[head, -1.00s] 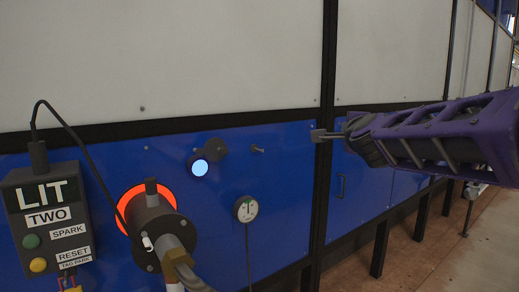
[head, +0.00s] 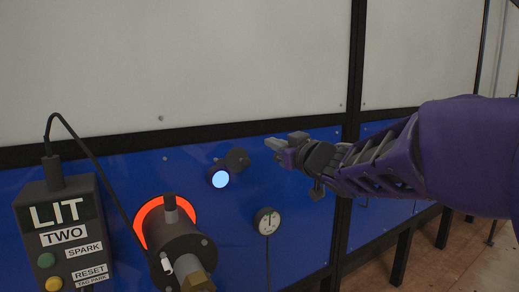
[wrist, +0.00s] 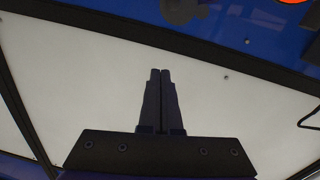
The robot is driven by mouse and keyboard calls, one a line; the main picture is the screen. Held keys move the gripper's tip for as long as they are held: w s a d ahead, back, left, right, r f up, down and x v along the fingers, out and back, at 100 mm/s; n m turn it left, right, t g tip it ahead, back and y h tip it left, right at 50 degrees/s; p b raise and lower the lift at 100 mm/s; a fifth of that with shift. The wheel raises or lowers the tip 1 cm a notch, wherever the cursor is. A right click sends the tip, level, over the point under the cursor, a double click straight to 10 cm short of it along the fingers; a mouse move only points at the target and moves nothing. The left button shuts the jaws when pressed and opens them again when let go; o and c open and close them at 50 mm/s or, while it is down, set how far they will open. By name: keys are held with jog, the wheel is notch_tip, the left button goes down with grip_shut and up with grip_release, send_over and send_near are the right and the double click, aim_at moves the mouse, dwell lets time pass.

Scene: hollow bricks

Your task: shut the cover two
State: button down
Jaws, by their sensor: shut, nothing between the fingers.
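The cover (head: 237,160), a small dark round disc, is swung aside at the upper right of the sight port (head: 219,179). The port's pale blue glowing face is uncovered. My gripper (head: 275,146) is shut and empty, in front of the panel just right of the cover and apart from it. In the wrist view the closed fingers (wrist: 160,72) point toward a dark round shape at the top edge, which seems to be the cover (wrist: 180,10).
The burner (head: 175,245) with an orange glowing ring juts out at lower left. A control box (head: 65,235) marked LIT and TWO stands left of it. A round gauge (head: 267,221) hangs below my gripper. Black frame posts (head: 353,100) divide the wall.

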jog(key=w+a+f+n+g, duration=0.1)
jog(key=w+a+f, duration=0.5)
jog(key=w, duration=0.4)
jog(key=shift+a+y+b, duration=0.35)
jog(key=shift+y, duration=0.05)
jog(key=shift+f, duration=0.2)
dwell(0.5)
